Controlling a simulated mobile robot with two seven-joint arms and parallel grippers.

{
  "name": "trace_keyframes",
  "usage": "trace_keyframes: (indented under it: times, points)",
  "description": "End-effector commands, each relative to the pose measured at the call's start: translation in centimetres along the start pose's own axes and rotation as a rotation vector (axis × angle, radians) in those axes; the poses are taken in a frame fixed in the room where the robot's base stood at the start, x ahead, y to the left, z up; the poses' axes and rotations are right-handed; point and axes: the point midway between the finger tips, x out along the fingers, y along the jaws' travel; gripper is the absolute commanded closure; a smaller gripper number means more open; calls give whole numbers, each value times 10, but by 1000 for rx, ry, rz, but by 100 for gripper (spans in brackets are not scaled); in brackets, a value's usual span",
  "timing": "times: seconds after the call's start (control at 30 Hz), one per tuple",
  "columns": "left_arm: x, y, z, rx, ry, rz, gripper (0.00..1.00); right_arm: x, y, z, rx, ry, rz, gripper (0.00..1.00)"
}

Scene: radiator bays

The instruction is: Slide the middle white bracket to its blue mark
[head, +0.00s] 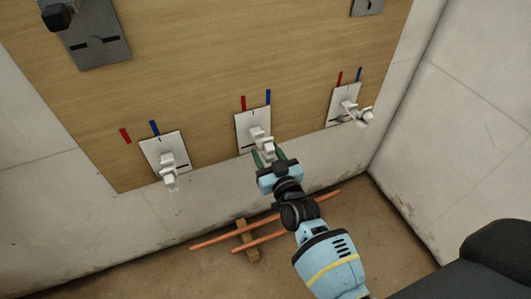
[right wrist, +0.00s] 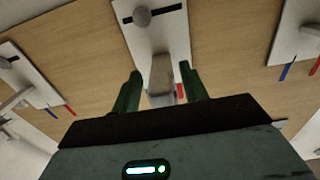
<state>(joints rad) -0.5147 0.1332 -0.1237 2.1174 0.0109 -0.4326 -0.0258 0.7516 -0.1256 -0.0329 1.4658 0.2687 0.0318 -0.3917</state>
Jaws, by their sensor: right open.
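The middle white bracket (head: 247,122) is a flat upright plate with a projecting hook, low on the wooden board. It also shows in the right wrist view (right wrist: 146,40). Its red mark (head: 243,103) is above the left part of its top edge; its blue mark (head: 268,97) is above its top right corner. My right gripper (head: 268,156) is open at the bracket's lower end. In the right wrist view its green fingers stand on either side of the pale hook (right wrist: 160,75), with gaps visible. Whether either finger touches is unclear. My left gripper is not in view.
Another white bracket (head: 158,146) is on the left, under its blue mark, and one (head: 341,100) on the right. A grey plate (head: 92,42) with a dark knob is higher up. Orange pipes (head: 212,239) lie on a wooden block on the floor. A wall stands right.

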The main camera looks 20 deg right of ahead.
Motion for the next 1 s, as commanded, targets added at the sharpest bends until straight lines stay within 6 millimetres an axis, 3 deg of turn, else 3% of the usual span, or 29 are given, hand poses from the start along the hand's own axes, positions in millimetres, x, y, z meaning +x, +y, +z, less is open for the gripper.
trace_keyframes:
  times: [0.4,0.73,1.0]
  points:
    - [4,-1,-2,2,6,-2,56,8,0,0,0,0,0,56]
    - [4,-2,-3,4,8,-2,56,8,0,0,0,0,0,100]
    - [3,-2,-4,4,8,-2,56,8,10,0,-4,1,0,100]
